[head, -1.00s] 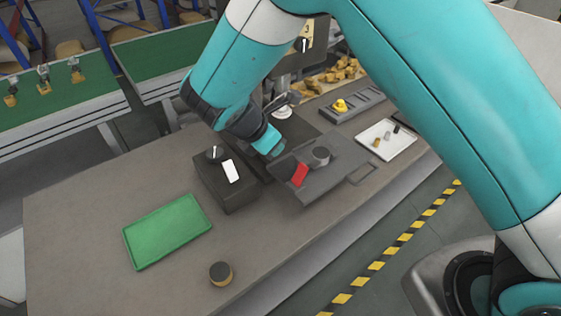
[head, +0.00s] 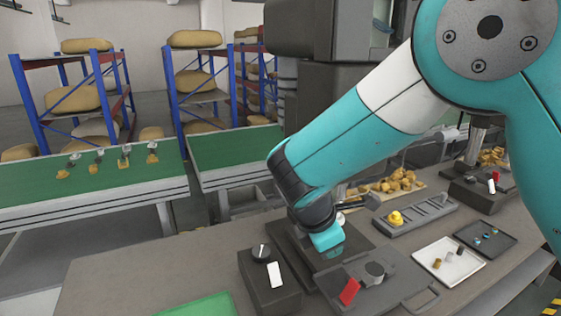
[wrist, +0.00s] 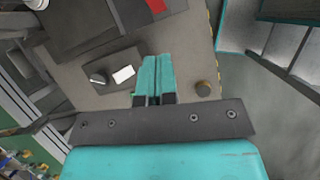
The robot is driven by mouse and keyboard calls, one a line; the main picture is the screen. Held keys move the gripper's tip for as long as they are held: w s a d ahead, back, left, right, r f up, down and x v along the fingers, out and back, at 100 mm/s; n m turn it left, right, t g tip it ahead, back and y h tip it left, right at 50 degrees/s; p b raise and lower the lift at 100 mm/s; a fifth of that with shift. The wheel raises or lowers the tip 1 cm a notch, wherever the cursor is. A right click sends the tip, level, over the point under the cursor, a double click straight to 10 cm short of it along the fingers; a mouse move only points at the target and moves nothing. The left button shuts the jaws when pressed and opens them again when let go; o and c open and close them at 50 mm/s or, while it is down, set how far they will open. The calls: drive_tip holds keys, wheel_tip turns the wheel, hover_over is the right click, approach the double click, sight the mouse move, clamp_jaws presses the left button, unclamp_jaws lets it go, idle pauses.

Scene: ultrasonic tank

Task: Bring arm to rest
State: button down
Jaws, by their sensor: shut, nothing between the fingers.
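My gripper shows in the wrist view (wrist: 153,75) with its two teal fingers side by side, shut and empty. In the head view the teal end of my arm, with my gripper (head: 328,246), hangs over the bench. It is behind a dark plate with a red block (head: 349,291) and a grey round knob (head: 374,270). In the head view my arm reaches down from the upper right. Its fingertips are too small there to tell apart.
A black box with a dial and white switch (head: 275,275) stands left of my gripper. A green tray (head: 205,306) is at the bottom edge. A white tray (head: 437,277) with small parts lies right.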

drive_tip(key=s+d+r+m+g+y+b, duration=0.1)
drive_tip(key=s+r+m+y+b, duration=0.1)
drive_tip(key=s+m, duration=0.4)
drive_tip(key=s+d+r+m+g+y+b, duration=0.1)
drive_tip(key=s+m+y+b, duration=0.4)
drive_tip(key=s, duration=1.1)
drive_tip(key=shift+s+d+r+m+y, duration=0.35)
drive_tip(key=shift+d+r+m+y, duration=0.3)
drive_tip(key=shift+m+y, duration=0.35)
